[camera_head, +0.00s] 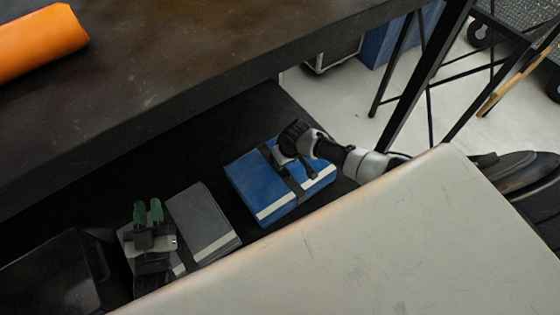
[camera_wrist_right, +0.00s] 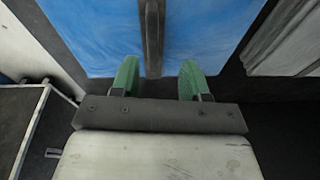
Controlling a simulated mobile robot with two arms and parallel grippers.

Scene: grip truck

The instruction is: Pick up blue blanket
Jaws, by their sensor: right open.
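The blue blanket (camera_head: 247,181) is a folded block with a pale stripe along its near side and a dark strap around its middle. It lies on the dark shelf. My right gripper (camera_wrist_right: 159,68) is over it, with green fingers apart on either side of the strap's line. In the right wrist view, the blue blanket (camera_wrist_right: 100,35) and strap fill the top; whether the fingers touch is unclear. In the head view the right fingers are hidden by the wrist.
A grey folded blanket (camera_head: 198,212) lies left of the blue one. A dark bin (camera_head: 50,275) is at lower left. The dark upper shelf (camera_head: 200,55) carries an orange roll (camera_head: 38,42). A black metal frame (camera_head: 425,65) stands at right.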

